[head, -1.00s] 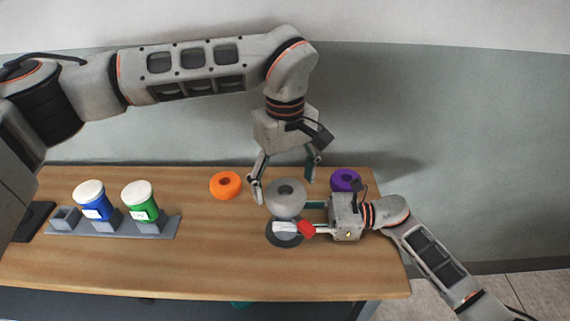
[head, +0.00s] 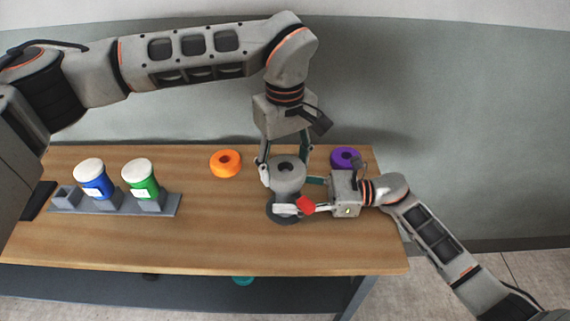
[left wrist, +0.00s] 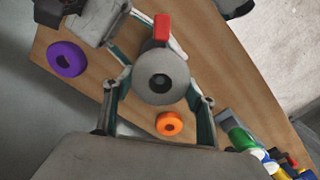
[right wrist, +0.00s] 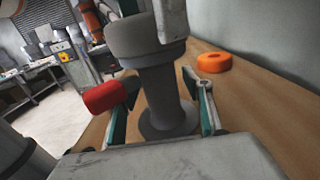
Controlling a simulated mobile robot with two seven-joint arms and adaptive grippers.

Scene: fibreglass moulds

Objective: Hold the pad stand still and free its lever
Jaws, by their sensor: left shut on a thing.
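The grey pad stand (head: 287,178) stands upright near the table's right end, with a round holed head, a post and a dark round base. Its head also shows in the left wrist view (left wrist: 161,80). A red lever end (head: 306,204) sticks out below the head; it also shows in the right wrist view (right wrist: 103,97). My left gripper (head: 286,171) comes from above and is shut on the stand's head, a finger on each side. My right gripper (right wrist: 170,112) is open, its fingers either side of the post; the red end overlaps the left-hand finger in that view.
An orange ring (head: 225,163) lies left of the stand, and a purple ring (head: 345,157) lies behind my right gripper. A blue jar (head: 95,184) and a green jar (head: 142,184) sit tilted in a grey rack (head: 168,206). The table (head: 215,235) is clear between rack and stand.

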